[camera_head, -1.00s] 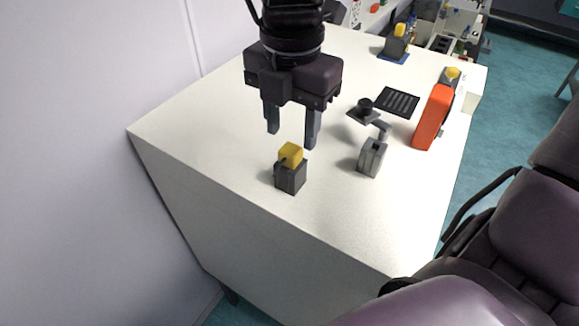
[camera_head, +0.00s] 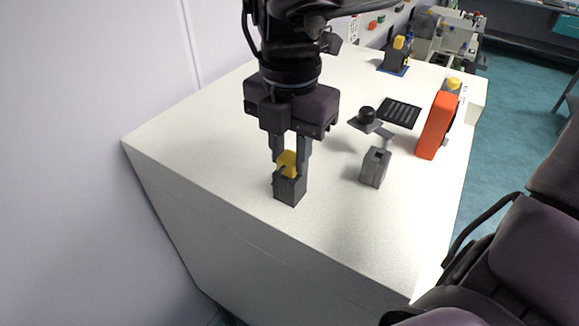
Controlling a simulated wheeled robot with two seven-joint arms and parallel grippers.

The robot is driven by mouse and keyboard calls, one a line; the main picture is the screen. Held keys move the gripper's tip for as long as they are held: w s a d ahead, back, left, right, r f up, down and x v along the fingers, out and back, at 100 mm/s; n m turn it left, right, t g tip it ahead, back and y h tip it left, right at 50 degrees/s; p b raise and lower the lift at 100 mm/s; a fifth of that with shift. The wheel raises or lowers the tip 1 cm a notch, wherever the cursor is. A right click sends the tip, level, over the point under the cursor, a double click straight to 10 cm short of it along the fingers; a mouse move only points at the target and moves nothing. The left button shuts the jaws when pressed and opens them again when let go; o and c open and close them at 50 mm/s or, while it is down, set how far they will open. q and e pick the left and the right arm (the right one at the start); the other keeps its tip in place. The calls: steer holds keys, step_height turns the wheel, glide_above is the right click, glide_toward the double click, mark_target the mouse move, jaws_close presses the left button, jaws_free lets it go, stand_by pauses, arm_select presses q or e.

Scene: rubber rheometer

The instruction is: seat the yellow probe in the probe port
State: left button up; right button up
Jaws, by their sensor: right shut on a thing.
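The yellow probe (camera_head: 288,158) stands upright at a dark grey block (camera_head: 290,188) near the table's left front edge. My right gripper (camera_head: 290,157) points down over it, with its fingers on either side of the yellow top, shut on it. The probe's lower part is hidden in or behind the block. A lighter grey block (camera_head: 375,168) with a square opening in its top stands to the right; it looks like a port, but I cannot tell for sure. My left gripper is not in view.
An orange upright device (camera_head: 437,125) stands at the right edge, with a yellow-topped thing (camera_head: 453,84) behind it. A black knob (camera_head: 367,114) and a dark slotted plate (camera_head: 400,112) lie mid-table. Another yellow-topped dark block (camera_head: 397,55) stands at the back. The front table area is clear.

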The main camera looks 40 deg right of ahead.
mark_target(290, 156)
steer(key=shift+r+p, duration=0.6)
steer(key=shift+r, duration=0.1)
steer(key=shift+r+p, duration=2.8)
steer(key=shift+r, duration=0.55)
